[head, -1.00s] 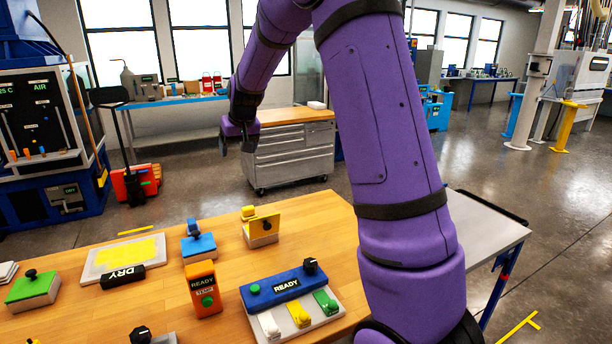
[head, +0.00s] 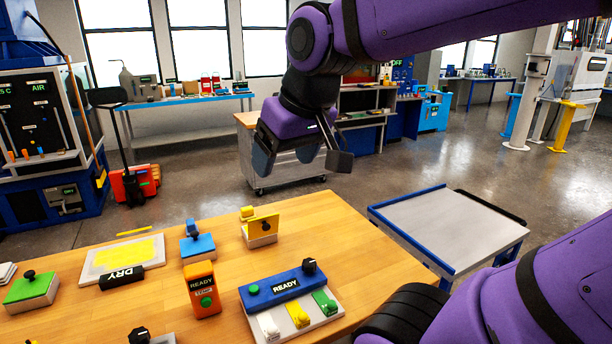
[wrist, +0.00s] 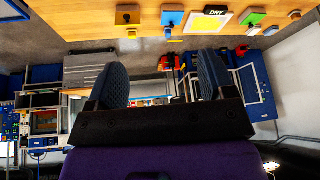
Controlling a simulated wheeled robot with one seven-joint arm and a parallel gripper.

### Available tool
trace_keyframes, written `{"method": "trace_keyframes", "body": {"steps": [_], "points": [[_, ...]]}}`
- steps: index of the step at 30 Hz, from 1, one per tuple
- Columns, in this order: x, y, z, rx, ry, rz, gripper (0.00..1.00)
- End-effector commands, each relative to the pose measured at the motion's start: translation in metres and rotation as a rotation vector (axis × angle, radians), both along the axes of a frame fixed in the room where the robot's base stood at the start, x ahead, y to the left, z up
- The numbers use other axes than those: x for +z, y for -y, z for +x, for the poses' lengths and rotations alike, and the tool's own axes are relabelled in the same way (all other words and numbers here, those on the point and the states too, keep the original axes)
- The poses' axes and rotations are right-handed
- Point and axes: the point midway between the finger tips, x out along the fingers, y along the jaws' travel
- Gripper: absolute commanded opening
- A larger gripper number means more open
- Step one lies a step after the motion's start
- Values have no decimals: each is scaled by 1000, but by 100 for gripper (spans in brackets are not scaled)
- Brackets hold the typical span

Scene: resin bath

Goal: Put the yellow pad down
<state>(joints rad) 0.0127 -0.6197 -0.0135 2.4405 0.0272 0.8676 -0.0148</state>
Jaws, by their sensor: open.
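The yellow pad (head: 263,226) stands tilted up on its edge on a pale block (head: 262,241) on the wooden table, its dark knob facing the front. It also shows in the wrist view (wrist: 128,18), at the top. My gripper (head: 302,150) is open and empty, in the air above and beyond the table's far edge, up and to the right of the pad in the head view. Its two dark fingers stand wide apart in the wrist view (wrist: 164,78), with nothing between them. The gripper is clear of the pad.
A blue pad (head: 199,245), an orange READY box (head: 202,290) and a DRY board (head: 92,268) lie left of the yellow pad. A blue READY panel (head: 268,292) with coloured switches lies in front. The table's right part is bare. A grey-topped cart (head: 440,225) stands right.

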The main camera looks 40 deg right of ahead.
Motion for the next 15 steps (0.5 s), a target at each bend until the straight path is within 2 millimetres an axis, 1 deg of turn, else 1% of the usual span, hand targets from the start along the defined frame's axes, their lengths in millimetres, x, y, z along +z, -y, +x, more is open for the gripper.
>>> {"method": "trace_keyframes", "body": {"steps": [1, 3, 6, 9, 15], "points": [[-3, -2, -15, 6, 7, -6, 76], [-8, -4, -30, 10, 7, -13, 76], [-13, -5, -44, 14, 9, -21, 76], [-16, -5, -51, 16, 8, -25, 76], [-17, -5, -53, 17, 7, -25, 76]]}}
